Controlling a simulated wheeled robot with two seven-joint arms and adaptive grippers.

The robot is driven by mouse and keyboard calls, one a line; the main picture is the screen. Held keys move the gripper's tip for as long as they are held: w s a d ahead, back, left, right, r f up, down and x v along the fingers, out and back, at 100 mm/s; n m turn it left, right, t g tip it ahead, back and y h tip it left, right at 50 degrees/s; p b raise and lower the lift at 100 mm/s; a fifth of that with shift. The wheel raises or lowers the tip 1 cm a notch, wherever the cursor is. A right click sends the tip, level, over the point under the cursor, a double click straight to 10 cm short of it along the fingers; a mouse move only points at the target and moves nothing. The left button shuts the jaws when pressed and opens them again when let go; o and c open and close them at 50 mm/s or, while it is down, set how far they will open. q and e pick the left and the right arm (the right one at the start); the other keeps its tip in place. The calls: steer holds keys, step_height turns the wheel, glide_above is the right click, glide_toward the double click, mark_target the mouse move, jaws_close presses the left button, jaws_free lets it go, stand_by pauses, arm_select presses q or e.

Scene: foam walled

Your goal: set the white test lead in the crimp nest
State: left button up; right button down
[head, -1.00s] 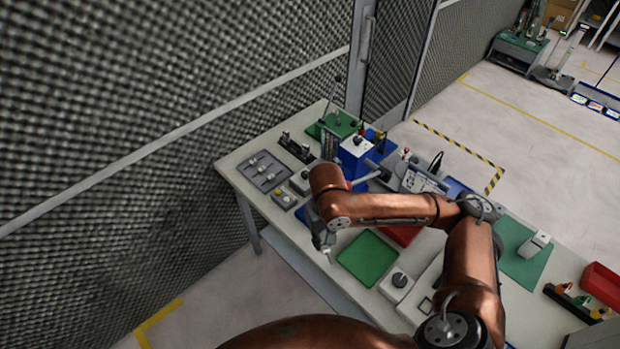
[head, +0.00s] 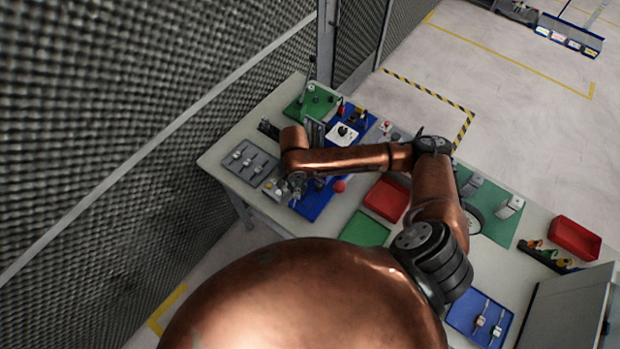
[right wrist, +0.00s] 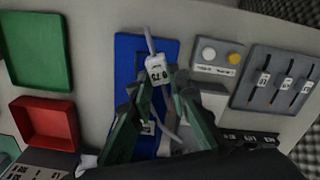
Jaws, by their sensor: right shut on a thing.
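My right gripper (head: 294,190) is over the near end of the blue base (head: 318,205), beside the button box. In the right wrist view my right gripper (right wrist: 158,86) is shut on the white test lead (right wrist: 156,65), whose white tag with dark print shows at the fingertips. A pale lead end sticks out past the tag. The blue base (right wrist: 129,60) lies beneath it. A small pale part on the blue base, partly hidden by the fingers, may be the crimp nest; I cannot tell. My left gripper is out of view.
A grey tray (right wrist: 278,88) holds several tagged leads beside the button box (right wrist: 217,55). A red-knobbed lever (head: 339,185) stands close to the gripper. A red bin (head: 386,199) and a green mat (head: 363,229) lie to the right. A mesh wall (head: 130,80) borders the left side.

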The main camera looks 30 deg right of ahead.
steer(key=d+f+m+p, duration=0.1)
steer(key=p, duration=0.1)
steer(key=s+d+m+p, duration=0.1)
steer(key=m+p, duration=0.1)
steer(key=d+f+m+p, duration=0.1)
steer(key=p, duration=0.1)
steer(key=shift+s+d+f, duration=0.15)
steer(key=shift+d+f, duration=0.05)
steer(key=shift+f, duration=0.1)
steer(key=shift+d+f+m, duration=0.1)
steer(key=shift+d+m, duration=0.25)
steer(key=shift+m, duration=0.05)
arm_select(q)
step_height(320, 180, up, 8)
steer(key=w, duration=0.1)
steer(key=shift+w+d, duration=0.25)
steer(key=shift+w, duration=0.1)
arm_select(e)
steer(key=shift+a, duration=0.1)
steer(key=shift+p, duration=0.65)
steer(key=shift+f, duration=1.3)
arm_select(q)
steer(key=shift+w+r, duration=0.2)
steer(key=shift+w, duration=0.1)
arm_select(e)
steer(key=shift+f, duration=0.9)
